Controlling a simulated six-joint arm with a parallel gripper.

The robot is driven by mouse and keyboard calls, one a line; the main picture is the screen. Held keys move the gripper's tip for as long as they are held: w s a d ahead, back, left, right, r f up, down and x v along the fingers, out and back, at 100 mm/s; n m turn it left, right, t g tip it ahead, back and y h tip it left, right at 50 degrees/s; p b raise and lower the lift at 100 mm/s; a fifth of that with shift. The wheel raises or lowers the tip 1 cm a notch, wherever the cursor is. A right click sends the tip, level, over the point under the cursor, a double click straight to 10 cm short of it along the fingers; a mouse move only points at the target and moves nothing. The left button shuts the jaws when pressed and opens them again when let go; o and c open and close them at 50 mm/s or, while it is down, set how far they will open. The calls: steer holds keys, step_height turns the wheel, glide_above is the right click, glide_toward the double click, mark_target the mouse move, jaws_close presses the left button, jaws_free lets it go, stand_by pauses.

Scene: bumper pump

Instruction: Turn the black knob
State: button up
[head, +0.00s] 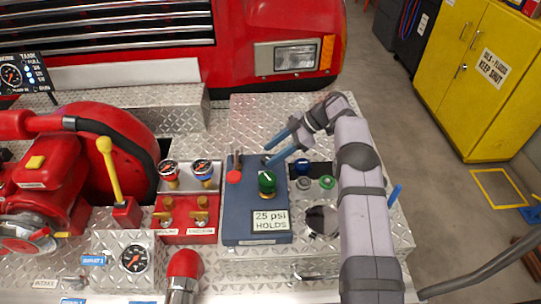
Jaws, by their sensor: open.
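A blue box (239,213) stands on the diamond-plate deck and carries a dark green knob (267,181) with a pale pointer mark. A label (270,220) reading "25 psi HOLDS" sits in front of the knob. A red-tipped lever (234,176) stands to its left on the same box. I see nothing between the fingers.
Two gauges (186,172) and brass valves on a red block (187,236) stand left of the box. Small blue, grey and green buttons (327,182) and a dark round disc (322,221) lie right of it, beside my arm. A yellow lever (110,165) rises farther left.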

steer(key=shift+b+v, duration=0.8)
steer(key=shift+v, duration=2.1)
